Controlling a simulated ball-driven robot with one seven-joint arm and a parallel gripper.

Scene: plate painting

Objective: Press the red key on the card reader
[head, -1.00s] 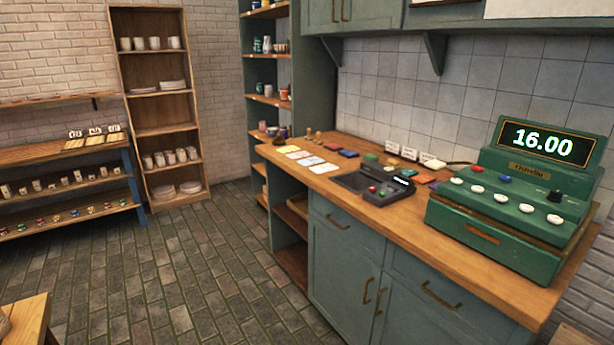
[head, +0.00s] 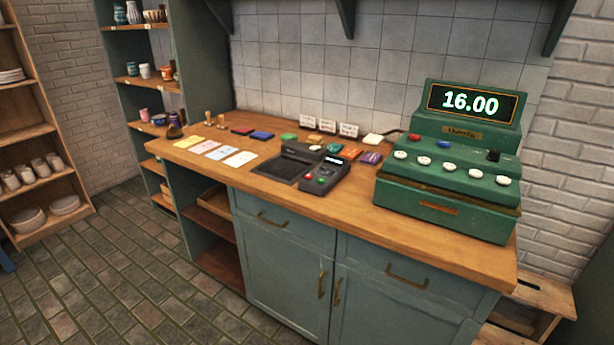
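The card reader (head: 326,174) is a small dark device with a little lit display on the wooden counter, left of the green cash register. A dark tray (head: 283,167) lies just left of the reader. My gripper is not in the head view, so I cannot see its state or its place.
The green register (head: 447,205) reads 16.00 and stands on the right of the counter (head: 290,204). Several cards (head: 241,159) lie at the left, and coloured blocks and small signs (head: 328,125) stand behind the reader. The floor before the cabinets is clear.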

